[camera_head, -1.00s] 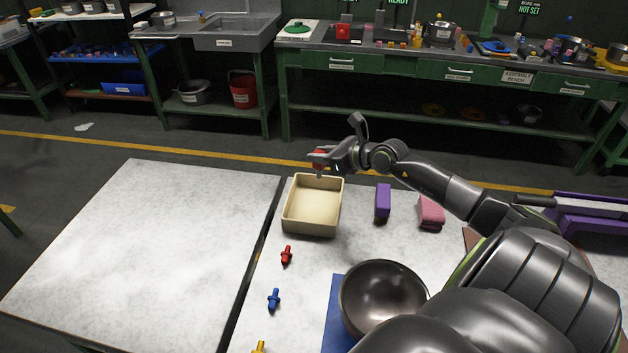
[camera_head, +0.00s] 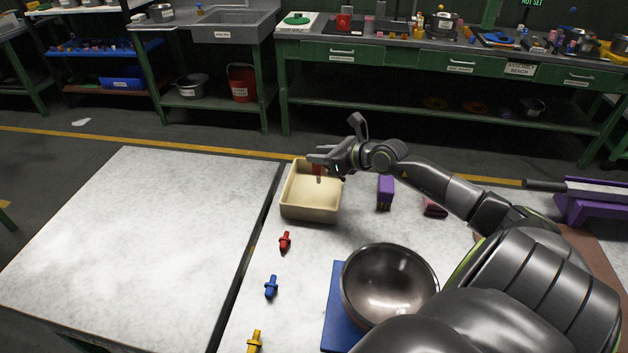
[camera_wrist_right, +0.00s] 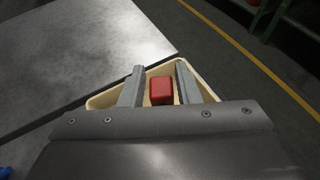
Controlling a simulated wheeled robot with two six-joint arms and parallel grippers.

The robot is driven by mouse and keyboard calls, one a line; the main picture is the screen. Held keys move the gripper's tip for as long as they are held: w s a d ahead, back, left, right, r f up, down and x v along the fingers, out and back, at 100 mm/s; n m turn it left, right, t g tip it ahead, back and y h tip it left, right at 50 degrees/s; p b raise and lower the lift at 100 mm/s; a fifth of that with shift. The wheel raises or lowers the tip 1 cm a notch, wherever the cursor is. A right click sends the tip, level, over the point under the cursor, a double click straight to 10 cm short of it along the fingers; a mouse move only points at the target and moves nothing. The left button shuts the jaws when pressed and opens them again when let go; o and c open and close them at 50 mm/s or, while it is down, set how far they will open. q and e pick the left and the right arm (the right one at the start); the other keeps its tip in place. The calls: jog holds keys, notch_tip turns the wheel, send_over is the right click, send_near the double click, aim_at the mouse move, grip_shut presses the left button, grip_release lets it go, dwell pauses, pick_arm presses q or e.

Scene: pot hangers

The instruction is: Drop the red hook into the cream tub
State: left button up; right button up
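The cream tub (camera_head: 311,212) stands on the speckled table and also shows in the right wrist view (camera_wrist_right: 97,103). My right gripper (camera_head: 315,161) is above the tub's far part. In the right wrist view its two fingers (camera_wrist_right: 160,82) are apart, with narrow gaps on both sides of the red hook (camera_wrist_right: 161,91). In the head view the red hook (camera_head: 318,169) is just below the fingers, within the tub's outline, with a pale metal end pointing down. I cannot tell whether it touches the tub's floor. My left gripper is out of view.
Red (camera_head: 285,241), blue (camera_head: 271,287) and yellow (camera_head: 254,341) pegs lie in front of the tub. A purple block (camera_head: 385,193) and a pink block (camera_head: 434,207) are to its right. A dark metal bowl (camera_head: 389,284) sits nearer, on a blue mat (camera_head: 337,325).

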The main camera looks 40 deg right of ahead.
jog(key=o, duration=0.4)
jog(key=shift+s+d+r, duration=0.2)
jog(key=shift+s, duration=0.3)
jog(key=p+v, duration=0.6)
jog(key=v, duration=1)
jog(key=shift+s+a+p, duration=0.1)
jog(key=shift+s+p, duration=0.1)
jog(key=shift+p, duration=0.1)
